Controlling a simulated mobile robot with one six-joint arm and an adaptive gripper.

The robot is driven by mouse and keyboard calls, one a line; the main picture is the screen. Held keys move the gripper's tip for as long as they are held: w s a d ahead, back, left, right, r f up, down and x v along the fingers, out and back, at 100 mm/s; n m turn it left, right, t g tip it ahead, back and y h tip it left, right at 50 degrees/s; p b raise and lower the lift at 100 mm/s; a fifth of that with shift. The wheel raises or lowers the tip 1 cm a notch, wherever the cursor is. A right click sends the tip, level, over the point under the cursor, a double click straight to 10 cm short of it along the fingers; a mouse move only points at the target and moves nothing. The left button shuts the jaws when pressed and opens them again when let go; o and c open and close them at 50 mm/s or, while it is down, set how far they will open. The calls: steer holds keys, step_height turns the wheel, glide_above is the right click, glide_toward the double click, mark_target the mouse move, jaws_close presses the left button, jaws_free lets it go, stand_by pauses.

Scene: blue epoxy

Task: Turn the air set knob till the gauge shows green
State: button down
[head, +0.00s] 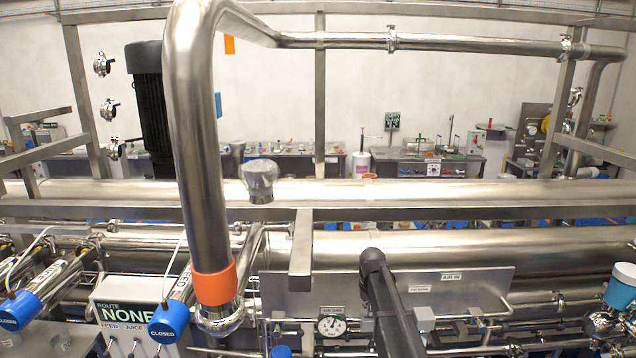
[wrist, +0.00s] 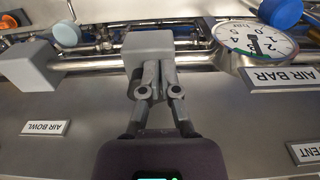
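The round white gauge (wrist: 262,45) is at the upper right of the wrist view, upside down, above the AIR BAR label (wrist: 280,78). A green band shows on its dial; I cannot read the needle surely. In the head view the gauge (head: 332,325) is left of my dark arm. My gripper (wrist: 157,75) has its fingertips close together at a grey block (wrist: 148,45) beside the gauge. No separate knob shows; the fingers and block may hide it. I cannot tell whether the fingers grip anything. My arm hides the fingers in the head view.
Another grey block (wrist: 28,66) with the AIR BOWL label (wrist: 45,128) is left in the wrist view. Steel pipes run behind the blocks. A blue cap (wrist: 280,12) is beyond the gauge. A steel panel (head: 465,290) backs this area. A large pipe (head: 198,150) rises at left-centre.

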steer(key=shift+s+a, duration=0.2)
steer(key=shift+s, duration=0.1)
stand_by(0.5)
steer(key=shift+r, duration=0.1)
step_height(320, 180, up, 6)
steer(key=p, duration=0.6)
stand_by(0.4)
steer(key=shift+s+d+r+p, duration=0.1)
steer(key=shift+d+r+p, duration=0.15)
steer(key=shift+d, duration=0.3)
steer(key=shift+d+r+p, duration=0.15)
steer(key=shift+d+p, duration=0.1)
steer(key=shift+d, duration=0.3)
steer(key=shift+f, duration=0.1)
step_height(320, 180, down, 7)
steer(key=b, duration=0.7)
